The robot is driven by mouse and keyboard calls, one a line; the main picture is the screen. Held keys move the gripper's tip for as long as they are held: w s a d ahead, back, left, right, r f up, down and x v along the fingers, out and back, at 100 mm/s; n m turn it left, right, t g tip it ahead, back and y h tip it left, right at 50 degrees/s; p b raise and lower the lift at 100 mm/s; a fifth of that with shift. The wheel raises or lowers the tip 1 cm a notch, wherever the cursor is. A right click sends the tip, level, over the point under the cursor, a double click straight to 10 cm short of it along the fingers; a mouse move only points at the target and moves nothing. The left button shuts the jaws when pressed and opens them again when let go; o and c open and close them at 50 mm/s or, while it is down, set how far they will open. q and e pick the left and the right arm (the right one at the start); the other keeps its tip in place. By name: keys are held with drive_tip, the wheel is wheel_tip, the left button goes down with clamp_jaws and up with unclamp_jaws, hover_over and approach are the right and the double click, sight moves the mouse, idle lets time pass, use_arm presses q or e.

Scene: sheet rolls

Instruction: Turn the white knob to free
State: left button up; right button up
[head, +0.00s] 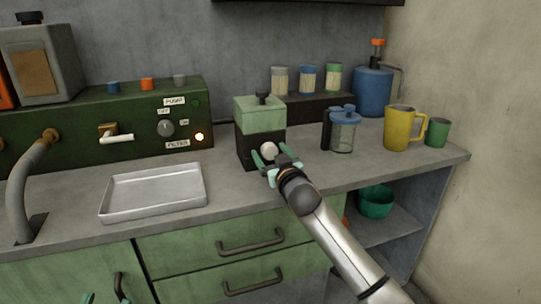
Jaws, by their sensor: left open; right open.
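The white knob (268,150) is on the front of a small box (260,116) with a pale green top and a black lower body, standing on the counter. My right gripper (273,160) is open in front of the box, its green-tipped fingers to either side of the knob. I cannot tell whether the fingers touch the knob. The gripper covers part of the box's lower front, and any markings around the knob are not readable. My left gripper (106,293) shows only in part at the bottom edge, low in front of the cabinet, open and away from the box.
A metal tray (154,192) lies left of the box. A green panel (60,128) with a grey dial (166,128) and lit lamp stands behind. Right are a lidded jar (343,132), yellow mug (398,128) and green cup (437,132). A hose (22,185) stands far left.

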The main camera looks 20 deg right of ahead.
drive_tip(key=shift+w, duration=0.1)
drive_tip(key=shift+c, duration=0.3)
clamp_jaws()
idle(0.4)
